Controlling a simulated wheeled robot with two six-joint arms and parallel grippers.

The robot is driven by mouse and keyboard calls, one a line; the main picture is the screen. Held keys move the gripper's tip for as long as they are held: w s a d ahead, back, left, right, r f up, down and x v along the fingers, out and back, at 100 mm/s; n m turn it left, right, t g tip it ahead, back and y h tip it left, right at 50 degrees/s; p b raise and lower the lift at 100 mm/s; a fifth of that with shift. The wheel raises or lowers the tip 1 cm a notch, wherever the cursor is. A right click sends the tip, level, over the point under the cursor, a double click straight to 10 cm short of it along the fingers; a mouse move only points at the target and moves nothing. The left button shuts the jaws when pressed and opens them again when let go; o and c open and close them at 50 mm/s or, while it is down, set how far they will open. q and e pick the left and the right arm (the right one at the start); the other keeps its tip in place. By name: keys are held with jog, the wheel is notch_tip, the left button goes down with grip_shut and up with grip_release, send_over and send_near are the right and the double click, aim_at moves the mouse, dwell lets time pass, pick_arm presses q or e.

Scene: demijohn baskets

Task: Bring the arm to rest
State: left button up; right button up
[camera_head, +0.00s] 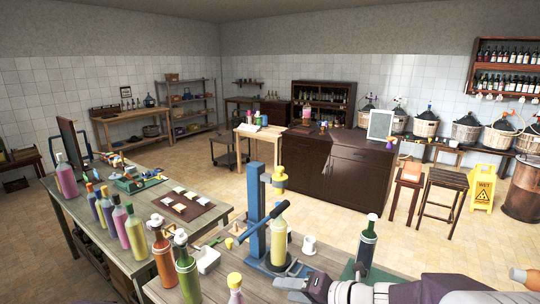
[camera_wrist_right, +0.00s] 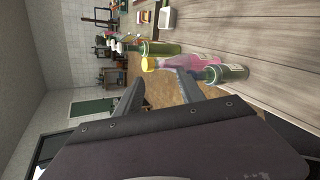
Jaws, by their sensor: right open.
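My right gripper (camera_head: 288,287) is low in the head view, at the front edge of the wooden bench, with its arm coming in from the right. In the right wrist view its two fingers (camera_wrist_right: 158,92) stand apart with nothing between them. A blue bottle press (camera_head: 256,215) holding a yellow bottle (camera_head: 279,240) stands just behind the gripper. My left gripper is not in the head view.
Several bottles, among them a green one (camera_head: 188,275) and an orange one (camera_head: 164,262), stand along the bench on the left. A white cup (camera_head: 309,245) stands near the press. Open tiled floor (camera_head: 330,225) lies behind the bench.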

jog(key=s+f+n+g+h+b, duration=0.35)
jog(key=s+f+n+g, duration=0.25)
jog(key=s+f+n, duration=0.65)
jog(key=s+d+f+n+h, duration=0.1)
jog(key=d+f+n+h, duration=0.2)
jog(key=n, duration=1)
jog(key=s+d+f+n+h, duration=0.2)
jog(key=d+f+n+h, duration=0.1)
jog(key=d+n, duration=0.7)
jog(key=n+b, duration=0.1)
jog(key=n, duration=0.2)
jog(key=shift+s, duration=0.15)
jog(key=shift+n, duration=0.25)
jog(key=shift+c, duration=0.4)
